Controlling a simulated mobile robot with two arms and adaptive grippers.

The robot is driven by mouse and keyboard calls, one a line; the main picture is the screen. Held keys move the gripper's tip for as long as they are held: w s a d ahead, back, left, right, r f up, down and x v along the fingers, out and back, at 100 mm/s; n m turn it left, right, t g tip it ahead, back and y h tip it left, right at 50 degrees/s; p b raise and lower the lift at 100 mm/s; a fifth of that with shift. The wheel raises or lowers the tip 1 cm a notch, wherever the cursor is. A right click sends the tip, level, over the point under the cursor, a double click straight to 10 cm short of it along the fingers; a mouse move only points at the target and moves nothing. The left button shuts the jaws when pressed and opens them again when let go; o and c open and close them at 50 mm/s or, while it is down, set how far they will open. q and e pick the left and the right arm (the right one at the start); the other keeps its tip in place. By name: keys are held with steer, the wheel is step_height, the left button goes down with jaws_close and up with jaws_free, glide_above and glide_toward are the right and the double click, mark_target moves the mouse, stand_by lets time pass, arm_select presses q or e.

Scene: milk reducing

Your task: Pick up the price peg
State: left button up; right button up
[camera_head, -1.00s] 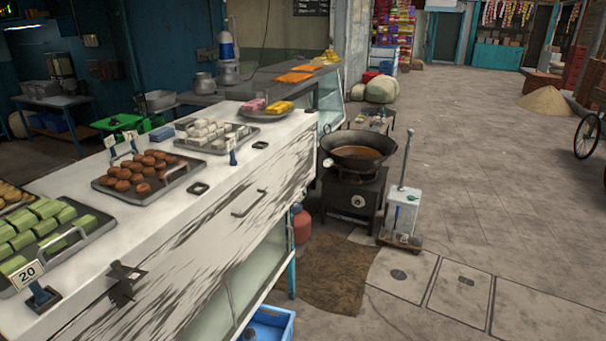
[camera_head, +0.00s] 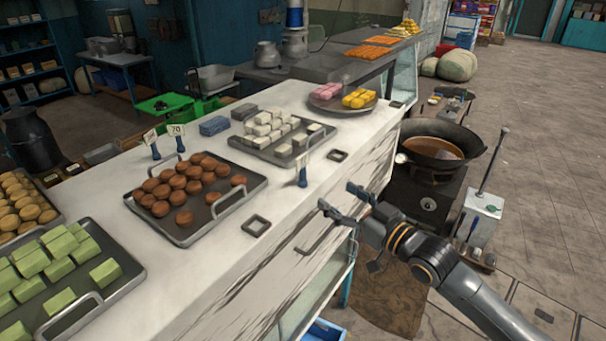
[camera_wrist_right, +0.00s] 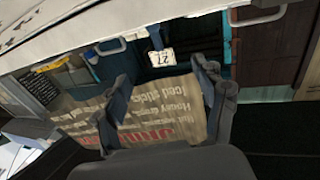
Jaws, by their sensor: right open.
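Price pegs are small blue stands holding white cards. Two more price pegs (camera_head: 153,146) (camera_head: 179,140) stand behind the tray of brown sweets. My right gripper (camera_head: 338,199) is open and empty, just in front of the counter's edge, to the lower right of the nearest peg. In the right wrist view, a peg with a card reading 27 (camera_wrist_right: 160,58) shows between the open fingers (camera_wrist_right: 160,74), apart from them. My left gripper is out of view.
Trays of brown sweets (camera_head: 239,206), white sweets (camera_head: 322,140) and green sweets (camera_head: 128,283) lie on the counter. Empty black square holders (camera_head: 256,226) (camera_head: 337,156) sit along the front edge. A wok (camera_head: 470,150) stands beyond the counter at right. Open floor lies farther right.

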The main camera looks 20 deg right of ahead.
steer(key=p, duration=0.1)
glide_toward(305, 172)
steer(key=x, duration=0.3)
steer(key=p+x, duration=0.1)
steer(key=x, duration=0.1)
steer(key=shift+w+a+f, duration=0.15)
steer(key=shift+w, duration=0.2)
steer(key=shift+w+a+r, duration=0.1)
steer(key=shift+w+r, duration=0.1)
steer(key=p+x, duration=0.2)
steer(key=x, duration=0.1)
steer(key=shift+w+a+r, duration=0.1)
steer(key=shift+w, duration=0.2)
steer(key=shift+w+a, duration=0.3)
steer(key=shift+w, duration=0.2)
steer(key=shift+s+d, duration=0.1)
steer(key=shift+s, duration=0.05)
steer(key=shift+c, duration=1)
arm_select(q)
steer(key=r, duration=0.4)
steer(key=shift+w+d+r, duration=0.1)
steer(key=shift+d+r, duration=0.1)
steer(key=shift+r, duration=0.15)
arm_select(e)
steer(key=c, duration=1.1)
